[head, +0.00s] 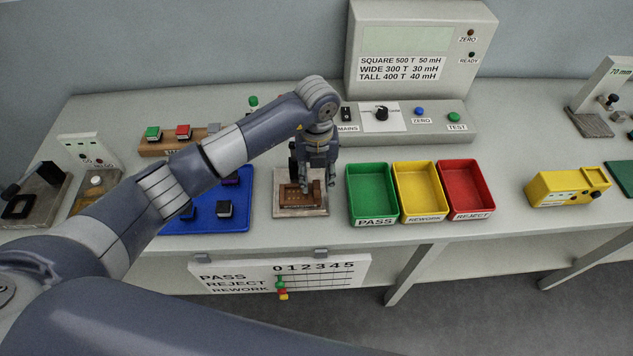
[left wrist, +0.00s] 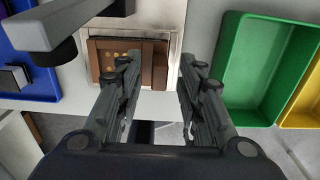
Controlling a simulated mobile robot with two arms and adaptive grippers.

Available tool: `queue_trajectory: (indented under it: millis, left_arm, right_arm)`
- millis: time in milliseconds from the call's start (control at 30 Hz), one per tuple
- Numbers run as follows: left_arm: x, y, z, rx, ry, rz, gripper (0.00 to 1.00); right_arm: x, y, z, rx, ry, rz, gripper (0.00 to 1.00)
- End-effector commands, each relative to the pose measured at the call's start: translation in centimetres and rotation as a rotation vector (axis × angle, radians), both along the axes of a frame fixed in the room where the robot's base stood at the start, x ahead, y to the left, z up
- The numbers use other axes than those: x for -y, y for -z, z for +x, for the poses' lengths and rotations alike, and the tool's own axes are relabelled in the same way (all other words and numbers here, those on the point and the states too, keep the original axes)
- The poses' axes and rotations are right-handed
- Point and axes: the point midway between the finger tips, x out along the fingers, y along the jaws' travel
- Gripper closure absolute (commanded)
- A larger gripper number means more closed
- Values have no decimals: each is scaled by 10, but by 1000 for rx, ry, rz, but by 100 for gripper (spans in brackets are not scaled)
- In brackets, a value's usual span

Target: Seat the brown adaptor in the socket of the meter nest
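The brown adaptor (head: 296,194) lies on the meter nest (head: 288,212), a pale square plate on the bench in front of the meter. My left gripper (head: 305,187) is above the nest, pointing down. In the left wrist view its fingers (left wrist: 156,72) are apart with nothing gripped between them. My right gripper is out of view.
Green (head: 372,217), yellow (head: 420,212) and red (head: 467,206) bins stand right of the nest. A blue tray (head: 190,228) with dark parts lies to its left. The meter (head: 420,60) stands behind. Bare bench lies between the red bin and a yellow device (head: 567,188).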

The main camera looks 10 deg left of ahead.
Motion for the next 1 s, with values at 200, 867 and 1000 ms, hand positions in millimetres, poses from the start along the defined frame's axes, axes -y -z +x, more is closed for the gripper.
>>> queue_trajectory:
  millis: [200, 867, 1000]
  left_arm:
    - [0, -47, 2, 8, 1, -1, 65]
    - [0, -100, 0, 0, 1, 0, 65]
    - [0, -99, 0, 0, 1, 0, 65]
  right_arm:
    - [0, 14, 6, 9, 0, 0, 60]
    - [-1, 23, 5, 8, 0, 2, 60]
    - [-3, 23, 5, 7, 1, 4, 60]
